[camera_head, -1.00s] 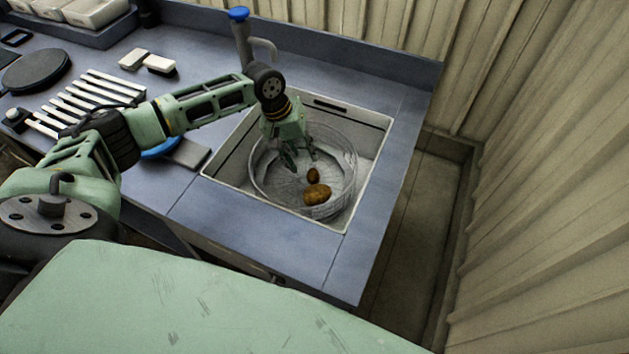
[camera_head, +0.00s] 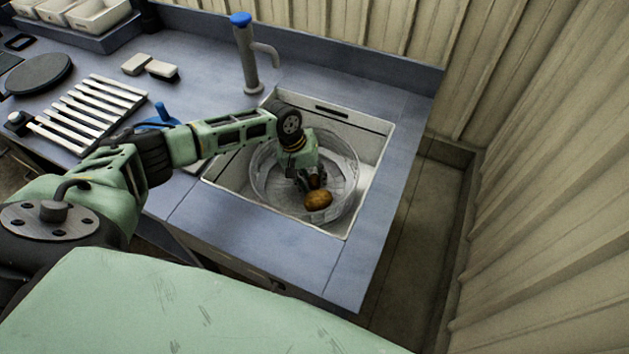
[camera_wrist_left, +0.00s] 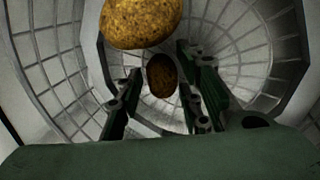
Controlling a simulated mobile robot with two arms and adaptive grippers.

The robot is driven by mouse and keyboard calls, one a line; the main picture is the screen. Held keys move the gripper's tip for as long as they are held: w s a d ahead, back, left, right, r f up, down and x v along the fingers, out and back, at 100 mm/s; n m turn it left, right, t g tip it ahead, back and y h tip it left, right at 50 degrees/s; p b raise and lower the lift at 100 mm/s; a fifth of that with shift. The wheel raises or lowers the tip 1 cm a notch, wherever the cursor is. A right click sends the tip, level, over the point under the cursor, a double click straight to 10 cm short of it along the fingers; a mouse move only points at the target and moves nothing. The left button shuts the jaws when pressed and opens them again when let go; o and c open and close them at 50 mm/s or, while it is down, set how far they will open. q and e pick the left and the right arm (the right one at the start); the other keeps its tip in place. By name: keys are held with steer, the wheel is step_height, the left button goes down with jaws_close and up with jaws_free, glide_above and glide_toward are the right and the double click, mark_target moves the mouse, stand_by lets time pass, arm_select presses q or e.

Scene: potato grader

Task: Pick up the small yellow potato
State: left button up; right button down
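The small potato (camera_wrist_left: 162,75) lies in the wire basket (camera_head: 349,165) and looks dark brown in the left wrist view. It sits between the two fingers of my left gripper (camera_wrist_left: 160,92), which are spread apart with a gap at each side. In the head view the small potato is mostly hidden by my left gripper (camera_head: 310,183), reaching down into the basket. A larger yellow-brown potato (camera_head: 318,200) lies just in front of the gripper; it also shows in the left wrist view (camera_wrist_left: 141,20). My right gripper is not in view.
The basket stands in a metal sink (camera_head: 372,150) set in a blue-grey counter (camera_head: 290,255). A tap (camera_head: 247,60) rises behind the sink. A slatted rack (camera_head: 90,110) and a round dark plate (camera_head: 38,75) lie to the left. The counter's front right is clear.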

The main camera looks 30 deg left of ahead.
arm_select(q)
steer(key=c, duration=0.8)
steer(key=shift+r, duration=0.1)
